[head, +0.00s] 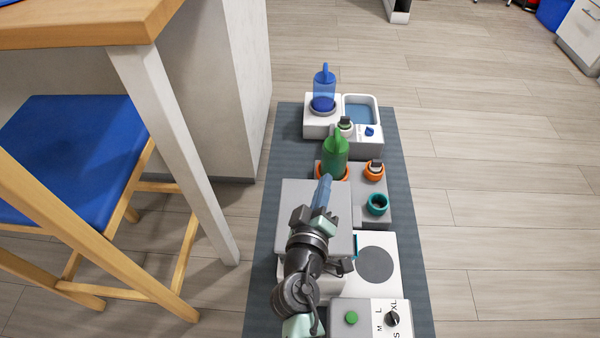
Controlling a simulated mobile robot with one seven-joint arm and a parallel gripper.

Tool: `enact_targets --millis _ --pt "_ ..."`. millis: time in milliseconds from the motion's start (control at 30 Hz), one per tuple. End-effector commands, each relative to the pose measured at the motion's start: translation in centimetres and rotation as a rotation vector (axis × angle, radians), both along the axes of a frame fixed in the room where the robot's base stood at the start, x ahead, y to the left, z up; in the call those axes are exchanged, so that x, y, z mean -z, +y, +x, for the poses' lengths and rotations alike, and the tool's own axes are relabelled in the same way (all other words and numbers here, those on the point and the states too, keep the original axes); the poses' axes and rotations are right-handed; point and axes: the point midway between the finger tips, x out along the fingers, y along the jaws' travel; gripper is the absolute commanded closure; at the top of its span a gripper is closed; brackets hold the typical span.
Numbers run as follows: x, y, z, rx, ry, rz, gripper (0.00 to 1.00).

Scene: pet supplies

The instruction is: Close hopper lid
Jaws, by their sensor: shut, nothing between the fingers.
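The feeder with the hopper stands on a long blue-grey mat (424,311). The hopper lid looks like the grey flat panel (296,198) on top of it. My arm covers part of this panel, and I cannot tell whether it is fully down or tilted. My gripper (323,185) is shut and empty, with its bluish fingers over the panel's far part, pointing away from me. Whether the fingertips touch the panel is unclear. Below and right is the white base with a dark grey disc (376,264). A teal part shows at the panel's right edge, mostly hidden.
A green bottle (335,158) stands in an orange ring just beyond the panel. Orange (374,171) and teal cups (378,204) sit to its right. A blue bottle (324,90) and water basin (360,110) are farther back. A control box (371,318) is in front; a wooden table (75,22) is left.

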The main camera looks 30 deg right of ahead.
Motion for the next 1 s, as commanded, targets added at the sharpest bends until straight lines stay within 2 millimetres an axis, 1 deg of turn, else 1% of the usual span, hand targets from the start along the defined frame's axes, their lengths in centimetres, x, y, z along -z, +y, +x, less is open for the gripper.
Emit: enact_targets --millis 33,200,467,600,800,1000 --pt "0.7 -0.9 -0.6 0.005 -0.025 0.038 1.00" --pt "2.7 -2.9 -2.0 0.005 -0.116 0.173 1.00" --pt "6.1 -5.5 -3.7 0.006 -0.253 0.378 1.00" --pt "7.8 -6.2 -4.2 0.005 -0.313 0.463 1.00" --pt "9.9 -6.6 -4.5 -0.001 -0.373 0.557 1.00" --pt "11.4 -7.0 -4.7 -0.003 -0.416 0.620 1.00"
